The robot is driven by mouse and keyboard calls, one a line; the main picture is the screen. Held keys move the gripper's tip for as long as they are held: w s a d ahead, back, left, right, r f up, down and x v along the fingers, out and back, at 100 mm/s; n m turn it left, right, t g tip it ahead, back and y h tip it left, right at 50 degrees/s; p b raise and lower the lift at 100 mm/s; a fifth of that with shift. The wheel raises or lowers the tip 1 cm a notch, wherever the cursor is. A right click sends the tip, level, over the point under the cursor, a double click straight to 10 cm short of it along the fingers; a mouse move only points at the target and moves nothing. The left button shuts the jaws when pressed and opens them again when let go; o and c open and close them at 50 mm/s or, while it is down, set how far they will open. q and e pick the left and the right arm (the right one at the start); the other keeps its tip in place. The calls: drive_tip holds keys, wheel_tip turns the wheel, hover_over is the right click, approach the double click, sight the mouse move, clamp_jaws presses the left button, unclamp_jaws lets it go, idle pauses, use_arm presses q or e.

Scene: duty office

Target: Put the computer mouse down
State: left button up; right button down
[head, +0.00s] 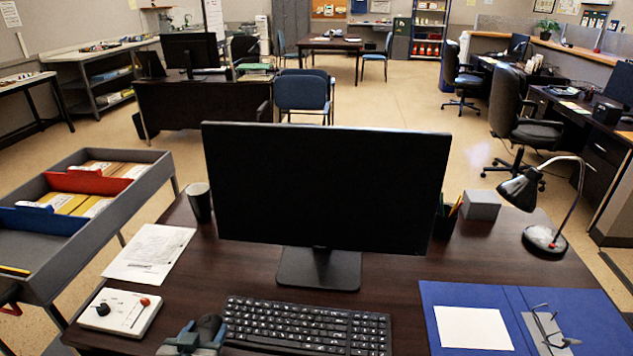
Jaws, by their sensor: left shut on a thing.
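My left gripper (193,341) shows at the bottom edge of the head view, left of the keyboard. It is shut on the computer mouse (211,327), a small dark rounded thing partly hidden by the fingers. The mouse is close to the keyboard's left end. I cannot tell whether it touches the dark wooden desk (390,285). My right gripper is not in view.
A black keyboard (305,328) lies in front of a monitor (325,185). A white box with two knobs (120,312) and a paper sheet (150,253) lie left. A dark cup (200,202) stands behind. A blue binder (525,315) and a lamp (545,240) are right.

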use_arm(q)
drive_tip(key=w+d+r, duration=0.3)
drive_tip(key=r, duration=0.2)
drive_tip(key=w+d+r, duration=0.2)
drive_tip(key=r, duration=0.4)
drive_tip(key=s+a+f, duration=0.1)
drive_tip(key=f, duration=0.2)
drive_tip(key=s+a+f, duration=0.1)
drive_tip(key=f, duration=0.2)
drive_tip(key=s+a+f, duration=0.1)
drive_tip(key=a+f, duration=0.1)
drive_tip(key=f, duration=0.1)
drive_tip(key=shift+s+f, duration=0.15)
drive_tip(key=shift+s, duration=0.25)
drive_tip(key=s+a+f, duration=0.3)
drive_tip(key=s+f, duration=0.1)
drive_tip(key=f, duration=0.2)
drive_tip(key=shift+s+a, duration=0.15)
drive_tip(key=shift+s, duration=0.1)
